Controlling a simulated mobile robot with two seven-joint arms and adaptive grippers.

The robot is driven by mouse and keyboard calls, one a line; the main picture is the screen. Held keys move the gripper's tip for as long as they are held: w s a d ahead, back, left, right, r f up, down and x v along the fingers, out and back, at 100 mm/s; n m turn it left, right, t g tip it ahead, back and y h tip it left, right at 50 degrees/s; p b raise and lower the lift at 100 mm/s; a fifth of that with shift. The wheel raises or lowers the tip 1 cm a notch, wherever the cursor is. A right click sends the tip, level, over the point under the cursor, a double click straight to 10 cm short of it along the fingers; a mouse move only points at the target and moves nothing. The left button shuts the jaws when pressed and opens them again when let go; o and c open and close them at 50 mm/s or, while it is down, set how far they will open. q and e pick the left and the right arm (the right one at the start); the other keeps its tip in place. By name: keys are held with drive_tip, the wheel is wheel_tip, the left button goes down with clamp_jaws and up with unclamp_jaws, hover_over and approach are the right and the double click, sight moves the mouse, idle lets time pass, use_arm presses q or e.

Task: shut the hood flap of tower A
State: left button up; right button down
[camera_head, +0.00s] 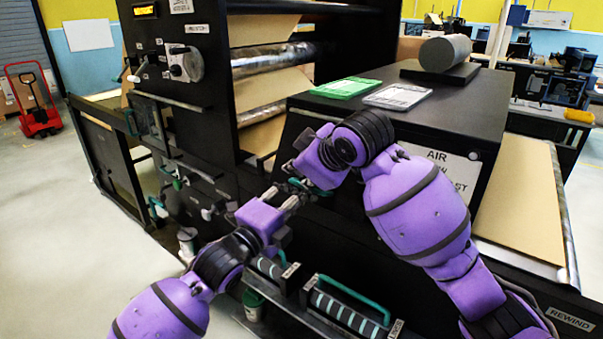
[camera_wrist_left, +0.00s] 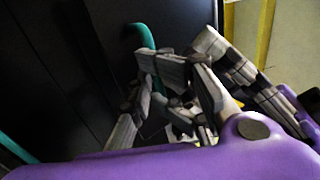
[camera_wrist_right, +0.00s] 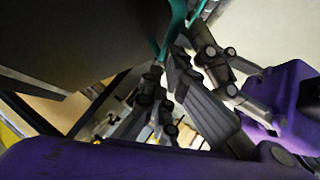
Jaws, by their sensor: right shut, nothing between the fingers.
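A black hood (camera_head: 345,135) with an "AIR" sign (camera_head: 440,172) stands right of centre; I cannot read a tower letter. A teal handle (camera_head: 308,186) shows low at its left front. In the right wrist view a dark panel (camera_wrist_right: 80,40) hangs with a teal handle (camera_wrist_right: 172,30) at its edge. My right gripper (camera_head: 287,168) is shut and empty beside this handle. My left gripper (camera_head: 298,196) is just below, close to the right one, near a teal bar that shows in the left wrist view (camera_wrist_left: 142,38). Its fingers overlap other parts, so its opening is unclear. The flap's exact angle is partly hidden.
A grey cylinder (camera_head: 445,53), a green stack (camera_head: 345,87) and a white stack (camera_head: 397,96) lie on the hood top. Teal-handled units (camera_head: 345,310) sit below my arms. Machine rollers (camera_head: 270,60) stand behind. Open floor (camera_head: 50,220) lies at left.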

use_arm(q)
drive_tip(key=s+a+f+n+g+y, duration=0.1)
drive_tip(key=s+a+f+n+y, duration=0.3)
drive_tip(key=s+f, duration=0.8)
drive_tip(key=s+a+f+n+g+y, duration=0.15)
drive_tip(key=s+a+f+n, duration=0.4)
drive_tip(key=f, duration=0.95)
drive_tip(key=s+a+f+n+g+y, duration=0.1)
drive_tip(key=s+f+n, duration=0.4)
drive_tip(key=s, duration=0.5)
drive_tip(key=s+a+f+n+g+y, duration=0.2)
drive_tip(key=s+a+f+n, duration=0.3)
drive_tip(key=s, duration=0.5)
drive_tip(key=s+a+f+n+g+y, duration=0.2)
drive_tip(key=s+a+f+n+y, duration=0.1)
drive_tip(key=s, duration=0.7)
wheel_tip(320, 180, down, 3)
drive_tip(key=shift+a+f+n, duration=0.2)
drive_tip(key=shift+a+n, duration=0.4)
drive_tip(key=shift+n, duration=0.65)
